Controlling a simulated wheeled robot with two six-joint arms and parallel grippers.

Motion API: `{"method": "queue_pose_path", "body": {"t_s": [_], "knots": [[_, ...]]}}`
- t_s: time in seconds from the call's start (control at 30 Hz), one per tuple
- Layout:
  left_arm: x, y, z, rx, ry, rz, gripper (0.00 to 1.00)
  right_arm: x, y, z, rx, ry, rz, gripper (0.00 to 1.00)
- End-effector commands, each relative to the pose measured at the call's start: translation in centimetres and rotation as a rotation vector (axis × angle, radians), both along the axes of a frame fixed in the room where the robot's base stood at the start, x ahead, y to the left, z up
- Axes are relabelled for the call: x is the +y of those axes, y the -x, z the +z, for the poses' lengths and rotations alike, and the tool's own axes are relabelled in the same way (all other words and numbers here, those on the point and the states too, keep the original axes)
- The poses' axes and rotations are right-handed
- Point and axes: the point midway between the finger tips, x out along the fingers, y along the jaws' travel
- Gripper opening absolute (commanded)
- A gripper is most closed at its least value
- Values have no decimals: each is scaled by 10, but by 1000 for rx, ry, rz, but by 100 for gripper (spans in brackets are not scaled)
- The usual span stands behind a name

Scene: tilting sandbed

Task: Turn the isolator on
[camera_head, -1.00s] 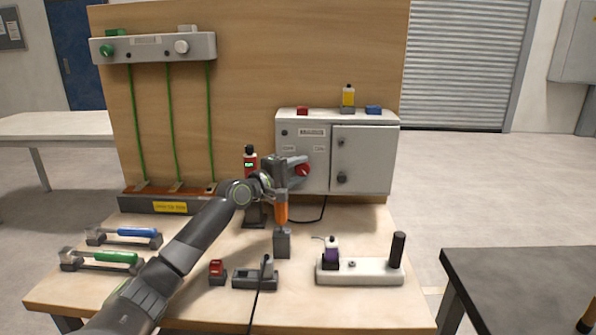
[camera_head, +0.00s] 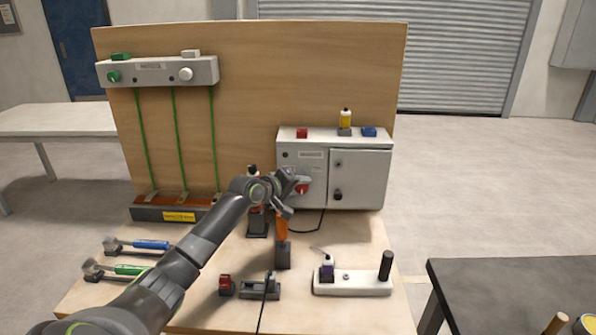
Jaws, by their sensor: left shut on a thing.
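The isolator is a red rotary knob (camera_head: 302,189) on the left front of a grey metal cabinet (camera_head: 357,164) fixed to the wooden board. My left gripper (camera_head: 301,184) is at the knob, with its jaws shut on it. Part of the knob shows red beside the fingers; the rest is hidden by the gripper, so its exact pointer angle cannot be read. My right gripper is not in view.
Below my left gripper an orange-handled tool (camera_head: 281,228) stands in a dark block. A dark holder (camera_head: 257,222) stands behind the forearm. A white base with a black post (camera_head: 385,265) is at right. Blue (camera_head: 150,244) and green (camera_head: 131,269) handled tools lie at left.

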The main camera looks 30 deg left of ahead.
Motion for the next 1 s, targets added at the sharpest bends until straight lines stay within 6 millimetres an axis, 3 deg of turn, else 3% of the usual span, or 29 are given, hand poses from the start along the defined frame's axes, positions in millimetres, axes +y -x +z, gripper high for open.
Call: {"method": "queue_pose_path", "body": {"t_s": [0.03, 0.1, 0.5, 1.0], "knots": [[-1, 0, 9, 26, -31, -1, 15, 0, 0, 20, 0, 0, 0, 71], [-2, 0, 9, 55, -78, -1, 15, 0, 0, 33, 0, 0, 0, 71], [-5, -2, 9, 225, -357, -2, 15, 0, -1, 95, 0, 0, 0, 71], [-5, -3, 4, 344, -555, -2, 15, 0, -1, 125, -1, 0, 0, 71]]}}
